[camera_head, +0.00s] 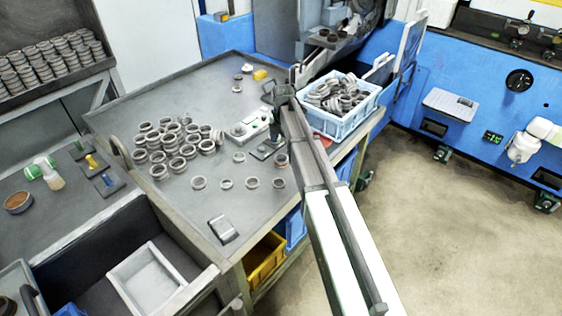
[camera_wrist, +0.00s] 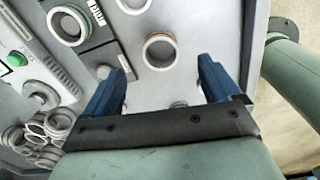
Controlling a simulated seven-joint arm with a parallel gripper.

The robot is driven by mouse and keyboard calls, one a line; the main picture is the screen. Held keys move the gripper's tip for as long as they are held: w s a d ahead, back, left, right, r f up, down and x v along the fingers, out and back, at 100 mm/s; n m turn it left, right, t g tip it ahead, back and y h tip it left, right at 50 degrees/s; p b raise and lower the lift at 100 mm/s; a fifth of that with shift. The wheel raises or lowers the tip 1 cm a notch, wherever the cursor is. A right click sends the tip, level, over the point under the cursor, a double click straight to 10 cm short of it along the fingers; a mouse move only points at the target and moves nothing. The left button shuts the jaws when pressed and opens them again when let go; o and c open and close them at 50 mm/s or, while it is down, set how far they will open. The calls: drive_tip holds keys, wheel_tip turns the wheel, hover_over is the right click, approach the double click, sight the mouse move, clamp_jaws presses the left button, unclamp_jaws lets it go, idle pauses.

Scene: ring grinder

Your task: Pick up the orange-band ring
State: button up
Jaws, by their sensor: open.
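A ring with a brownish-orange band (camera_head: 281,160) stands on the grey table near its right edge, beside a dark fixture. In the wrist view, a ring with a faint brownish band (camera_wrist: 160,50) lies between and just beyond my fingertips, apart from both; it appears to be the same ring. My gripper (camera_wrist: 162,70) is open and empty above the table. In the head view my gripper (camera_head: 275,132) is partly hidden by my own arm.
Another ring (camera_wrist: 68,24) sits on the dark fixture, beside a panel with a green button (camera_wrist: 16,59). Several loose rings (camera_head: 175,143) are heaped to the left, with a few spaced along the front. A blue crate (camera_head: 338,122) of rings stands at right.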

sight(281, 156)
drive_tip(key=shift+s+a+f, duration=0.1)
drive_tip(key=shift+a+f, duration=0.05)
drive_tip(key=shift+f, duration=1.6)
drive_tip(key=shift+s+a+f, duration=0.1)
drive_tip(key=shift+f, duration=1.6)
drive_tip(key=shift+c, duration=0.3)
drive_tip(key=c, duration=1.2)
